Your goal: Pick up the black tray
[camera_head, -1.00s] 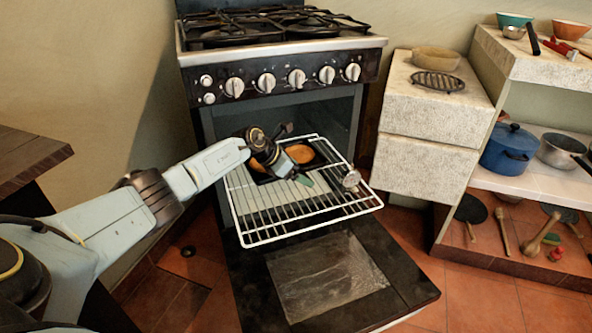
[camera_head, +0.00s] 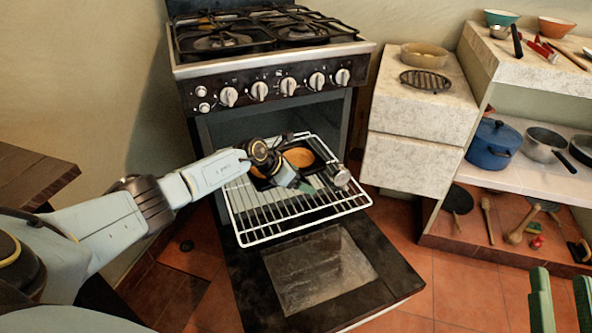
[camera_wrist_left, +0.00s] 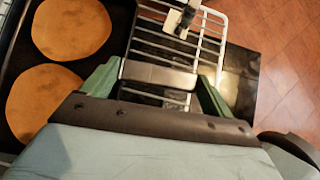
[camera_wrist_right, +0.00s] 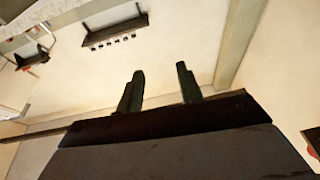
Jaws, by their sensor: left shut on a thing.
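The black tray (camera_wrist_left: 22,52) holds two round orange-brown flat pieces; it rests on the pulled-out oven rack (camera_head: 262,234). In the head view my left gripper (camera_head: 300,182) covers much of the tray, leaving one round piece (camera_head: 298,157) clearly visible. In the left wrist view my left gripper (camera_wrist_left: 158,88) has its green fingers closed on a grey bar-like piece beside the tray, which looks like the tray's handle; the join is hard to see. My right gripper (camera_head: 563,300) is open and empty at the lower right, also seen in its wrist view (camera_wrist_right: 158,85).
The oven door (camera_head: 320,275) is folded down below the rack. A stone counter (camera_head: 415,165) and shelves with a blue pot (camera_head: 492,147) stand right. A dark table (camera_head: 30,170) is left.

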